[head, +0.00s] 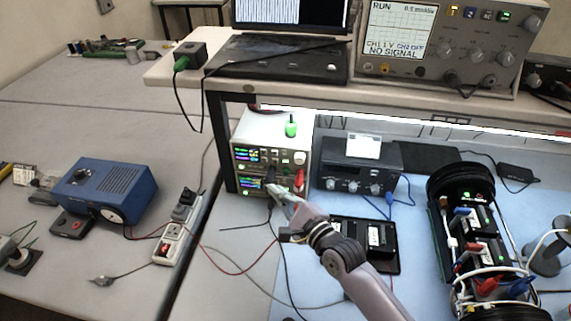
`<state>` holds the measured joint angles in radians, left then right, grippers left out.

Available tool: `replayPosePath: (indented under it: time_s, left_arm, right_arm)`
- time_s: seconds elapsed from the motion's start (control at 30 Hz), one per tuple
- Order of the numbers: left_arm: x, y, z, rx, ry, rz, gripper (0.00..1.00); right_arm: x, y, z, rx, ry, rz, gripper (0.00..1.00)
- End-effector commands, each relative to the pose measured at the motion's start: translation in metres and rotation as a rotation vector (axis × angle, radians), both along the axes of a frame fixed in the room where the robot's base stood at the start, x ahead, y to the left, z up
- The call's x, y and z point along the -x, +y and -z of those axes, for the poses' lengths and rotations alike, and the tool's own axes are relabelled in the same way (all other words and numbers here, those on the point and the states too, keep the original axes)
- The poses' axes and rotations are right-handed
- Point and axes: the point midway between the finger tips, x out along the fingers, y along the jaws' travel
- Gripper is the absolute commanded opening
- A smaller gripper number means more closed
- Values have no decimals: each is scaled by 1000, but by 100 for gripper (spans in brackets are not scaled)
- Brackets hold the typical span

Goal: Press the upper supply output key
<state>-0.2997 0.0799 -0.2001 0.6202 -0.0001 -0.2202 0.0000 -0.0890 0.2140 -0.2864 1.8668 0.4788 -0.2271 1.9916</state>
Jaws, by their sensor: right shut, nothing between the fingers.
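Two pale power supplies are stacked under the shelf at its left end. The upper supply (268,133) has lit green and blue displays on its front, and a green item stands on its top. The lower supply (243,186) sits directly beneath, also with a lit display. My right gripper (273,189) is shut and empty, with its tips in front of the lower supply's face, below the upper supply's front. I cannot tell whether the tips touch anything. The output key is too small to make out. My left gripper is not in view.
A red plug (299,178) and dark leads hang close to the gripper. A dark radio-like unit (358,165) stands to the right, and an open black cylinder frame (460,240) lies further right. An oscilloscope (437,45) and a laptop (282,55) sit on the shelf above.

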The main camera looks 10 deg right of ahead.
Motion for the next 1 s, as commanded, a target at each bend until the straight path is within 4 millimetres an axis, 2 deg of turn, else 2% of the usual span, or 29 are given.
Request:
replayPosePath:
  time_s: [0.03,0.3,0.5,1.0]
  left_arm:
    - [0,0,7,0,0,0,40]
    - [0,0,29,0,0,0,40]
    - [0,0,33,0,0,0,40]
    - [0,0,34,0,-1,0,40]
  right_arm:
    - [-7,-3,3,3,-4,0,0]
    - [-43,-19,3,3,-4,2,0]
    - [-60,-25,1,1,-2,1,0]
    - [-66,-28,0,0,0,1,0]
